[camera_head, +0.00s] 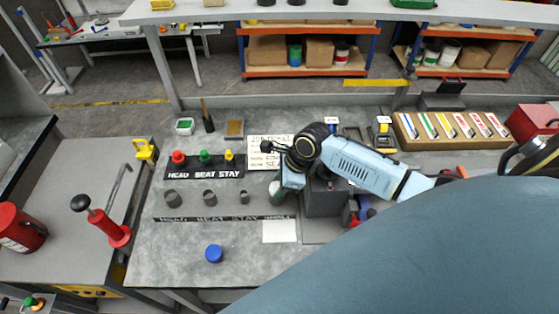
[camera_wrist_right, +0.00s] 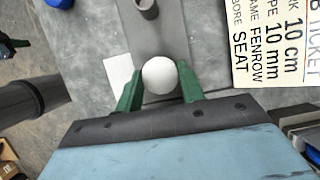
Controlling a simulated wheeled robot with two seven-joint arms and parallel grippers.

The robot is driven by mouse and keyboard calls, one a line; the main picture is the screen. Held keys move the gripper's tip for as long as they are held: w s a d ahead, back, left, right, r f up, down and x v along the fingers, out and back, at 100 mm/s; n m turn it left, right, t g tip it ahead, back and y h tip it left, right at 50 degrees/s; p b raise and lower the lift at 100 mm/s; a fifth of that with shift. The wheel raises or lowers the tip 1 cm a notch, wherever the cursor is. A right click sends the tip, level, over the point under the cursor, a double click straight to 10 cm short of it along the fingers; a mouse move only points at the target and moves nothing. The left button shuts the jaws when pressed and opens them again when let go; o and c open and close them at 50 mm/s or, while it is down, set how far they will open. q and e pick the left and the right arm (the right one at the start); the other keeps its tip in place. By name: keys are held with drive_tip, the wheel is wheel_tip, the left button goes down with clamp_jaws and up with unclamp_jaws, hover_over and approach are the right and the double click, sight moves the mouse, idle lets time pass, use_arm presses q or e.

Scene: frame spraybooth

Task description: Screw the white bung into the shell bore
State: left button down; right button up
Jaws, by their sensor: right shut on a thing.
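My right gripper (camera_head: 280,190) reaches in from the right over the bench, next to the job ticket. In the right wrist view its green fingers (camera_wrist_right: 160,90) are shut on the white bung (camera_wrist_right: 160,76), a round white thing between the tips. Three grey hollow cylinders stand in a row on the bench: left (camera_head: 171,198), middle (camera_head: 209,198) and a smaller right one (camera_head: 244,197). The right one, apart from the bung, shows in the right wrist view (camera_wrist_right: 146,8).
A dark rack (camera_head: 205,172) holds red, green and yellow knobs behind the cylinders. A job ticket (camera_head: 268,152) reads SEAT. A white sheet (camera_head: 280,231) and a blue cap (camera_head: 214,253) lie in front. A dark block (camera_head: 325,197) stands under my right arm.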

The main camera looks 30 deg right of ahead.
drive_tip(key=m, duration=0.3)
drive_tip(key=shift+s+a+t+h, duration=0.1)
drive_tip(key=shift+a+t+h, duration=0.1)
drive_tip(key=shift+t+h, duration=0.15)
drive_tip(key=shift+d+m+t+h, duration=0.1)
drive_tip(key=shift+m+t+h, duration=0.15)
drive_tip(key=shift+m, duration=0.55)
drive_tip(key=shift+a+m+h, duration=0.2)
drive_tip(key=shift+m+h, duration=0.2)
drive_tip(key=shift+m, duration=0.8)
drive_tip(key=shift+m+t+h, duration=0.4)
drive_tip(key=shift+m+h, duration=0.1)
drive_tip(key=shift+m, duration=0.6)
drive_tip(key=shift+d, duration=0.1)
